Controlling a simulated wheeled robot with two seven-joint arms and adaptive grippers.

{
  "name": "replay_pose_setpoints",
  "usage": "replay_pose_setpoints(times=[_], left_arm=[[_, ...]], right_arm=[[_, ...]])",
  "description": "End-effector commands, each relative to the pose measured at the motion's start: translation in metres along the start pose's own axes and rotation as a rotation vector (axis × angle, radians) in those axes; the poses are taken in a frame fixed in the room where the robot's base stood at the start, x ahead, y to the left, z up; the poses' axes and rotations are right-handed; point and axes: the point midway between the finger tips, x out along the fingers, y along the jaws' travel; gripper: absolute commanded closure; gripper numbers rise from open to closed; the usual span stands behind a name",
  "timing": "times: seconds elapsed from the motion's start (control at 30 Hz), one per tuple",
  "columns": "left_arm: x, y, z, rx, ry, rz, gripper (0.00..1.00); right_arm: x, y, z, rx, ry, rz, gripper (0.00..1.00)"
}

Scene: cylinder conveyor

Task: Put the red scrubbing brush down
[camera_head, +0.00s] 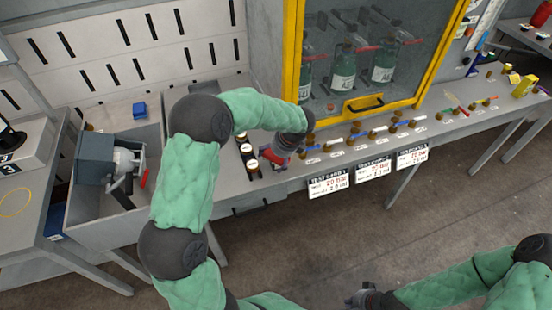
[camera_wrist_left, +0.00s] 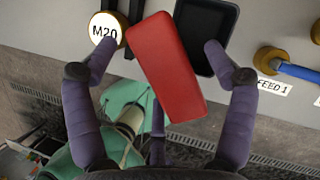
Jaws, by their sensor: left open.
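The red scrubbing brush (camera_wrist_left: 168,68) shows in the left wrist view as a tilted red block between the fingers of my left gripper (camera_wrist_left: 162,72). Both fingers stand apart from it, with gaps on either side. In the head view my left gripper (camera_head: 275,157) is at the front edge of the workbench, and red of the brush (camera_head: 284,141) shows beside it, partly hidden. I cannot tell whether the brush rests on the bench. My right gripper (camera_head: 360,298) is low at the bottom edge of the head view, away from the bench; its fingers are unclear.
A dark rectangular object (camera_wrist_left: 212,32) lies beside the brush, with a round M20 gauge (camera_wrist_left: 104,30) to its left. A blue-handled valve (camera_wrist_left: 295,71) is at right. A yellow-framed cabinet (camera_head: 291,60) stands behind. A grey bin (camera_head: 85,218) is at left.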

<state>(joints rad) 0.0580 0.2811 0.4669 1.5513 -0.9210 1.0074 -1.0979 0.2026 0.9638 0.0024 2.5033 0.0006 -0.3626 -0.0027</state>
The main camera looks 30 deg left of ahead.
Motion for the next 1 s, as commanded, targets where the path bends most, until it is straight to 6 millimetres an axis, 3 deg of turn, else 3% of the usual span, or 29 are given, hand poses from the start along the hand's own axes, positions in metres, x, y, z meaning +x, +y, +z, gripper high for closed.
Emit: replay_pose_setpoints(times=[0.63,0.67,0.87,1.0], left_arm=[[0.0047,0.0002,-0.0018,0.000,0.000,0.001,0.16],[0.0046,0.0002,-0.0018,0.000,0.000,0.001,0.21],[0.0046,0.0002,-0.0019,0.000,0.000,0.001,0.78],[0.0045,0.0001,-0.0018,0.000,0.000,0.000,0.83]], right_arm=[[-0.0020,-0.0007,0.0001,0.000,0.000,0.000,1.00],[-0.0020,-0.0007,0.0001,0.000,0.000,0.000,1.00],[-0.0020,-0.0007,0.0001,0.000,0.000,0.000,1.00],[-0.0019,-0.0007,0.0001,0.000,0.000,0.000,1.00]])
